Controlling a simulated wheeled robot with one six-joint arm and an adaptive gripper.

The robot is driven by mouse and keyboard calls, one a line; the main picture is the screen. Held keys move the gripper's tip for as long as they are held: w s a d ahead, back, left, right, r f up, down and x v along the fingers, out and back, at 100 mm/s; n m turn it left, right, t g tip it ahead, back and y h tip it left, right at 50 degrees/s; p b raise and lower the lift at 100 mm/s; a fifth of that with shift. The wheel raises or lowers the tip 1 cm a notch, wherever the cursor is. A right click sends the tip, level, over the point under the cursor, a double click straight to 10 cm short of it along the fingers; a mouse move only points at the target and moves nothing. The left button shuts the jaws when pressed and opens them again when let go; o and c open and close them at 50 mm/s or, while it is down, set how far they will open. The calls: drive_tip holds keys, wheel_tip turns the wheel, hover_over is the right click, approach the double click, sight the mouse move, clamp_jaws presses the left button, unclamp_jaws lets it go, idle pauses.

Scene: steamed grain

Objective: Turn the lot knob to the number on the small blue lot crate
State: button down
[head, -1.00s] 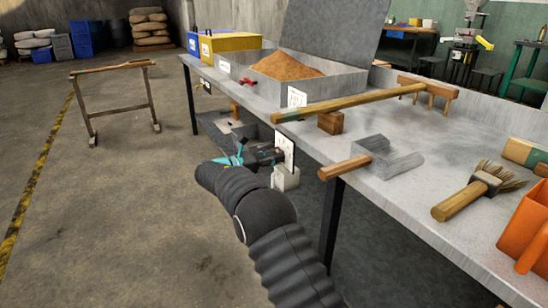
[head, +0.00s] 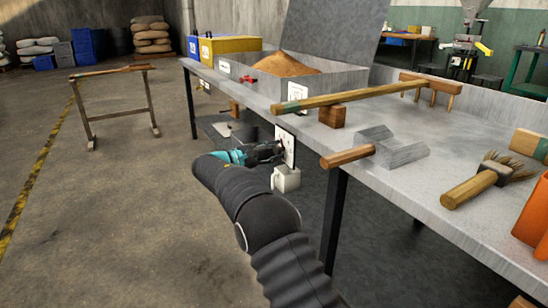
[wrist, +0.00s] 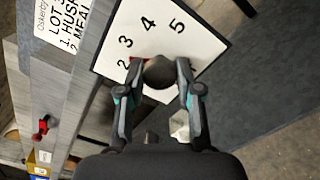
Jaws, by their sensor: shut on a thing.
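The lot knob (wrist: 158,75) is a dark round knob on a white dial plate (wrist: 203,36) with the numbers 2, 3, 4 and 5 visible. My gripper (wrist: 158,68) is shut on the knob, one finger on each side. A small red mark shows by the left fingertip, near 2 and 3; I cannot tell its exact reading. In the head view my gripper (head: 281,148) reaches the plate (head: 290,138) on the table's front side. The small blue lot crate (head: 193,44) stands at the table's far left end; its number is too small to read.
A yellow crate (head: 228,47) stands beside the blue one. A tray of brown grain (head: 286,64), a long wooden-handled rake (head: 370,95), a scoop (head: 390,150) and a brush (head: 470,188) lie on the table (head: 440,185).

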drive_tip(key=m+b, duration=0.1)
drive_tip(key=m, duration=0.1)
drive_tip(key=shift+f+m+b, duration=0.1)
drive_tip(key=shift+m+b, duration=0.25)
drive_tip(key=shift+m, duration=0.05)
drive_tip(key=m+b, duration=0.1)
drive_tip(key=m, duration=0.2)
drive_tip(key=shift+m, duration=0.3)
drive_tip(key=m, duration=0.6)
drive_tip(key=shift+r, duration=0.25)
drive_tip(key=shift+m, duration=0.4)
drive_tip(key=c, duration=0.8)
unclamp_jaws()
drive_tip(key=v, duration=1.2)
